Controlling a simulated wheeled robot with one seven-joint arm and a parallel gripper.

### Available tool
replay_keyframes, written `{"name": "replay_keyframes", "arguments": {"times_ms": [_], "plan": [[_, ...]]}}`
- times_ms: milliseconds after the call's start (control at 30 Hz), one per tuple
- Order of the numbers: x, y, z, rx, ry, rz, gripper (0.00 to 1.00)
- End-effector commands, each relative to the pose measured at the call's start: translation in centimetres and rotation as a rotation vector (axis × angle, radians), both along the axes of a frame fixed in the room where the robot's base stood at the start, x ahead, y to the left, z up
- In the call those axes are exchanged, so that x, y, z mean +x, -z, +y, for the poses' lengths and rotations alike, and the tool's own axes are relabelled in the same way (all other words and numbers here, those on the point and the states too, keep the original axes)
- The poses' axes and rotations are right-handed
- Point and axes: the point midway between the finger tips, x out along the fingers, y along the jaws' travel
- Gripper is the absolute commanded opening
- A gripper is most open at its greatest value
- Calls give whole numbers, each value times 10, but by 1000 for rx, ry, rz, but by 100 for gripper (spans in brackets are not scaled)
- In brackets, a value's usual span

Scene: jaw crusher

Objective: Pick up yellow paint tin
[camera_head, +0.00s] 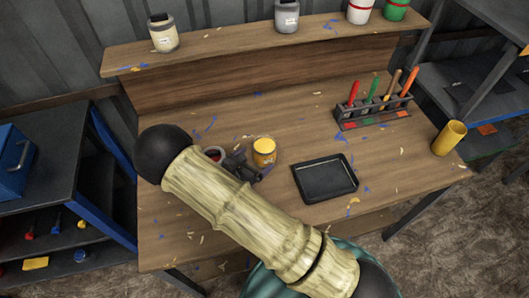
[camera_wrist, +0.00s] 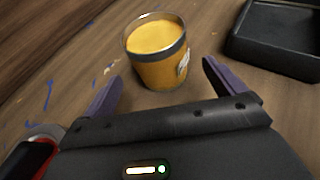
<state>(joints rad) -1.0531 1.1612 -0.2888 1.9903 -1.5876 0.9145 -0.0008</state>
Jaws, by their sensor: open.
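The yellow paint tin (camera_head: 264,151) stands upright on the wooden workbench, just right of my gripper (camera_head: 243,167) in the head view. In the wrist view the tin (camera_wrist: 158,62) shows its yellow top, a grey rim band and a small white label. My gripper (camera_wrist: 160,88) is open and empty. Its two dark fingers point toward the tin, with the tin just beyond and between their tips. I cannot tell whether a fingertip touches it. In the head view my arm hides part of the bench around the gripper.
A black tray (camera_head: 325,178) lies right of the tin. A red-rimmed tin (camera_head: 214,154) stands close on the left, partly hidden by my gripper. A rack of colored-handled tools (camera_head: 374,113) and a yellow cup (camera_head: 449,138) stand farther right. More tins stand on the raised shelf (camera_head: 230,45).

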Motion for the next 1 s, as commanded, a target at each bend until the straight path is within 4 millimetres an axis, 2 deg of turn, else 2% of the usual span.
{"name": "replay_keyframes", "arguments": {"times_ms": [367, 733, 1000], "plan": [[3, 1, -1, 0, -2, 1, 95], [42, 20, -29, -1, -3, 2, 95], [48, 24, -32, 1, -5, 1, 95]]}}
